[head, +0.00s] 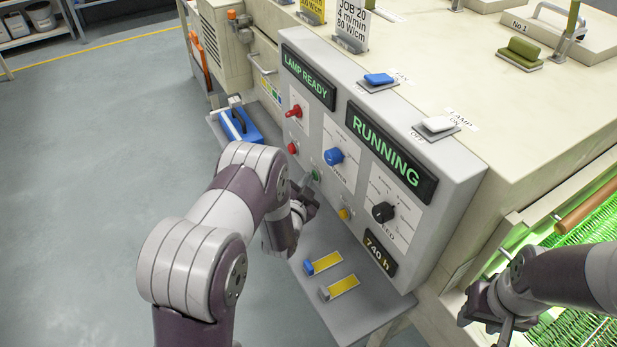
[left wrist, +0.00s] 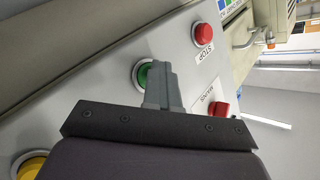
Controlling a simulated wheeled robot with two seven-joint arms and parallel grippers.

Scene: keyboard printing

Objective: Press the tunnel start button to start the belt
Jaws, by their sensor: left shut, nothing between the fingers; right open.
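The green button (head: 316,175) is on the grey control panel (head: 458,172), below the blue knob. It also shows in the left wrist view (left wrist: 142,77), partly hidden by my fingers. My left gripper (head: 308,181) is shut and empty, its fingertips at the green button. In the left wrist view the fingertips (left wrist: 158,66) overlap the button's edge; I cannot tell whether it is pushed in. The panel's displays read LAMP READY (head: 308,80) and RUNNING (head: 388,150). My right gripper (head: 492,328) is open at lower right, beside the green-lit belt (head: 585,245).
A red STOP button (left wrist: 206,35) sits near the green one, with a red knob (head: 294,111) above. A yellow button (head: 345,213) and black knob (head: 383,212) are to the right. A shelf with two yellow-topped items (head: 342,287) lies below the panel.

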